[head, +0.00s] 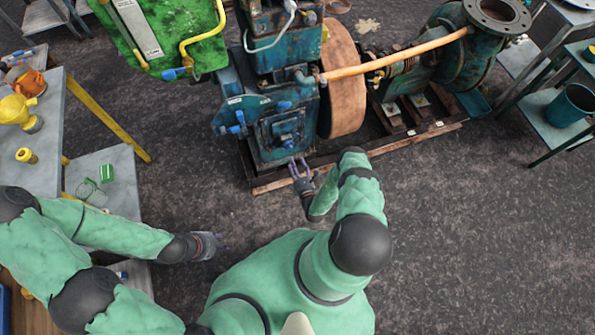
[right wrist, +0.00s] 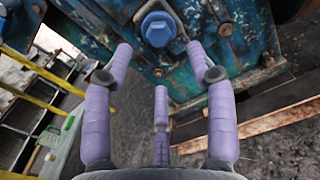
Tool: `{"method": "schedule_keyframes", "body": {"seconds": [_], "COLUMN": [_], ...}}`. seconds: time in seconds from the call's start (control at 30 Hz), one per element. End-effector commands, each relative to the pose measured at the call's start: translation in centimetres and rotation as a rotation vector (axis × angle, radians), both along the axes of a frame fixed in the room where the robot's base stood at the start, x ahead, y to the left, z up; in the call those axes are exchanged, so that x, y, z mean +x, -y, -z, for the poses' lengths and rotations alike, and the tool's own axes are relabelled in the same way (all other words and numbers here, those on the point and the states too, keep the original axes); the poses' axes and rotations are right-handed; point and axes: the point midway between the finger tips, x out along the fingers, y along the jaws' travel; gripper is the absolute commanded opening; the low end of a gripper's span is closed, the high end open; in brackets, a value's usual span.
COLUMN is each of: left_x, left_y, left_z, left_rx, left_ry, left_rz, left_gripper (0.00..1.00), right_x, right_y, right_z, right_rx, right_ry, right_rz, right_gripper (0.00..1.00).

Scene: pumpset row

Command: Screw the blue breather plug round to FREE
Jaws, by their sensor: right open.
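A blue plug with a faceted head (right wrist: 158,30) sits on the worn blue engine housing (right wrist: 225,22) in the right wrist view. No FREE marking is readable. In the head view, blue fittings (head: 287,141) show on the front of the machine; I cannot tell surely which one is the breather plug. My right gripper (head: 300,168) is just in front of this face. It is open and empty, its purple fingers (right wrist: 160,62) spread below and either side of the plug, apart from it. My left gripper (head: 220,242) hangs over the floor at lower left, its finger opening unclear.
A large brown flywheel (head: 342,80) stands right of the housing, with an orange pipe (head: 400,55) running to a pump. A wooden skid (head: 375,150) edges the base. A grey bench (head: 48,130) with yellow parts stands left. The dark floor at right is clear.

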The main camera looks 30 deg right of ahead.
Motion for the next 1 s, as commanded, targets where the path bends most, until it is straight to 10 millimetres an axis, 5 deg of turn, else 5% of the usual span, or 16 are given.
{"method": "schedule_keyframes", "body": {"seconds": [0.4,0.83,0.87,1.0], "left_x": [0.0,0.0,0.0,0.0], "left_y": [0.0,0.0,0.0,0.0], "left_z": [2.1,2.2,2.2,2.2], "left_rx": [0.000,0.000,0.000,0.000], "left_ry": [0.000,0.000,0.000,0.000], "left_rz": [0.000,0.000,0.000,0.000], "left_gripper": [0.40,0.40,0.40,0.40], "right_x": [5.7,6.5,6.5,6.5], "right_y": [1.3,1.5,1.5,1.5], "right_z": [0.1,-0.1,-0.1,0.0], "right_rx": [0.000,0.001,0.001,0.001], "right_ry": [0.000,-0.001,-0.001,0.000], "right_rz": [-0.002,-0.001,-0.001,-0.001], "right_gripper": [0.57,0.57,0.54,0.14]}}
